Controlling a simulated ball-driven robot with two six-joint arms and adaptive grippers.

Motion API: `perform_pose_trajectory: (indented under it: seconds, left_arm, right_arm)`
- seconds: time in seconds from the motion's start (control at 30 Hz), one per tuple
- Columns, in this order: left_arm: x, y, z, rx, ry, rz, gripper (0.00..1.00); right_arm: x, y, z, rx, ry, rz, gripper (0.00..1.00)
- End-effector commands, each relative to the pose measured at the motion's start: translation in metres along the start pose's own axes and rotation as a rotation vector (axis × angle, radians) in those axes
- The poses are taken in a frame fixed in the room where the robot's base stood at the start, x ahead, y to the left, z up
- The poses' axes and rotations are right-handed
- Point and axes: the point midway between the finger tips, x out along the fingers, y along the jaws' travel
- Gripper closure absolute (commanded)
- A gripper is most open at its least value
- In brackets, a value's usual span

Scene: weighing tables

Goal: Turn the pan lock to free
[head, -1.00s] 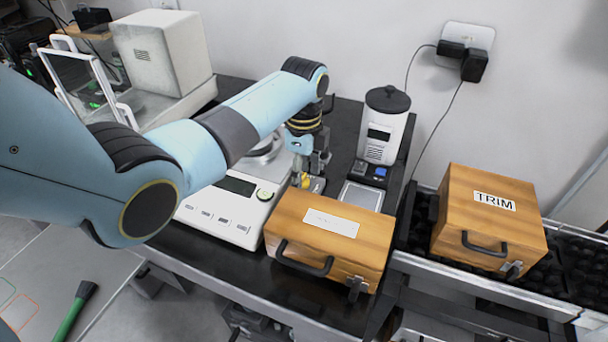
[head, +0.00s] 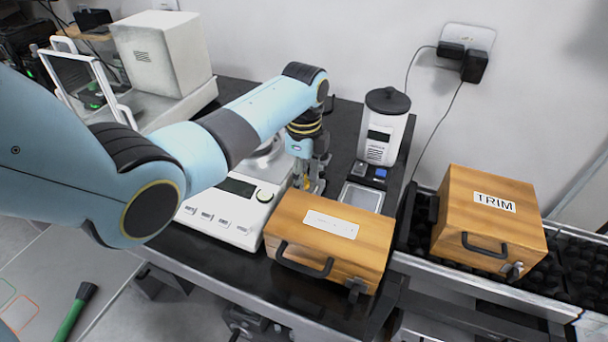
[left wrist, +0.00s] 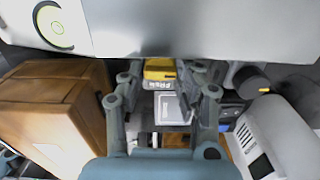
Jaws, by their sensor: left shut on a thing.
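The pan lock is a small yellow lever (left wrist: 159,66) on the side of the white balance (left wrist: 200,28). A partly legible label sits just below it in the left wrist view. My left gripper (left wrist: 163,74) has its fingers on either side of the yellow lever and is shut on it. In the head view the left gripper (head: 312,178) points down between the balance (head: 226,208) and the wooden case, and the lever is mostly hidden there. Which way the lever points cannot be told. My right gripper is not in view.
A wooden case (head: 290,228) stands close beside the left gripper. A small pocket scale (head: 363,197) and a white device with a black lid (head: 380,150) stand to its right. A case marked TRIM (head: 470,237) is farther right. A white box (head: 160,52) is at the back left.

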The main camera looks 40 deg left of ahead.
Motion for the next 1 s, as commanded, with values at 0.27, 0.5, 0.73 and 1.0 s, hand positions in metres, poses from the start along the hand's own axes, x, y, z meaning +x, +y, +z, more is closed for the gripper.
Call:
perform_pose_trajectory:
  seconds: [0.27,0.5,0.73,1.0]
  left_arm:
    - [-0.002,0.001,0.000,0.137,0.000,0.002,1.00]
    - [-0.002,0.002,0.000,0.305,0.001,0.002,1.00]
    - [-0.001,0.002,0.000,0.431,0.001,0.001,1.00]
    - [0.000,0.002,0.000,0.503,0.001,0.000,1.00]
  right_arm:
    - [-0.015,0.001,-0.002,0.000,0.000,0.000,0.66]
    - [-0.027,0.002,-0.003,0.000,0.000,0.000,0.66]
    - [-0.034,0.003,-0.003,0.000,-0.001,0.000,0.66]
    - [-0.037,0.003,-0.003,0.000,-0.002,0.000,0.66]
